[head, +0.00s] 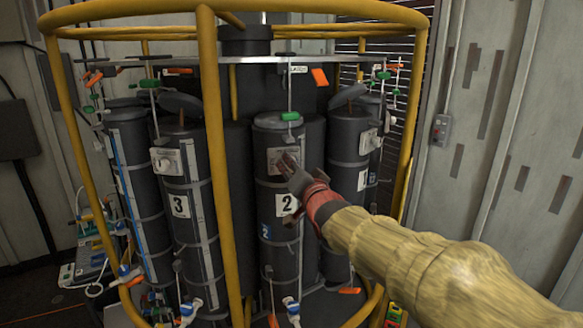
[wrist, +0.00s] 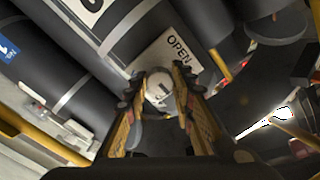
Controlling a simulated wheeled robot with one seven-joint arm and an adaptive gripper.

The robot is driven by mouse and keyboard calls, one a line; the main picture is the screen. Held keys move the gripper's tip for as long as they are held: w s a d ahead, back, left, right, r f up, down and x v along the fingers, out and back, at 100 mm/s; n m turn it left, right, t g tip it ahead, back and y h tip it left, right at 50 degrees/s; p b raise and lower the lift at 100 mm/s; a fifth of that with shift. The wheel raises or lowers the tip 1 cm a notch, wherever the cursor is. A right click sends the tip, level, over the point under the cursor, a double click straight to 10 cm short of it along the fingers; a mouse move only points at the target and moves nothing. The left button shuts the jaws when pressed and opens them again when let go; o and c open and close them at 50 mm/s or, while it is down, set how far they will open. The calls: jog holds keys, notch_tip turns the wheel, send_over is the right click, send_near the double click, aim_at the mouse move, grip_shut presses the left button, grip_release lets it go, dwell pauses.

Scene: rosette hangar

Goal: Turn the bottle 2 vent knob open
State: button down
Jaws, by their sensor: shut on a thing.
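Bottle 2 (head: 274,140) is a dark upright cylinder with a white "2" label (head: 287,204), in the middle of the head view. Its small pale vent plate (head: 276,158) sits above the label, partly covered by my gripper (head: 290,170). In the wrist view, the white round vent knob (wrist: 158,87) sits between the two fingers of my gripper (wrist: 159,92), which is shut on it. The plate behind the knob shows the word "OPEN" (wrist: 179,48). A dark mark shows on the knob's face.
A yellow tubular frame surrounds the bottles, with one upright (head: 215,150) left of bottle 2. Bottle 3 (head: 180,140) stands left, and another bottle (head: 348,140) stands right. A green clip (head: 290,116) hangs above bottle 2. My arm comes in from the lower right.

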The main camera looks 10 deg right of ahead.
jog(key=shift+f+n+b, duration=0.1)
jog(key=shift+n+b, duration=0.2)
jog(key=shift+b, duration=0.05)
jog(key=n+b, duration=1)
jog(key=n, duration=0.7)
jog(key=shift+d, duration=0.2)
jog(key=shift+n, duration=0.3)
jog(key=c, duration=1.5)
grip_release()
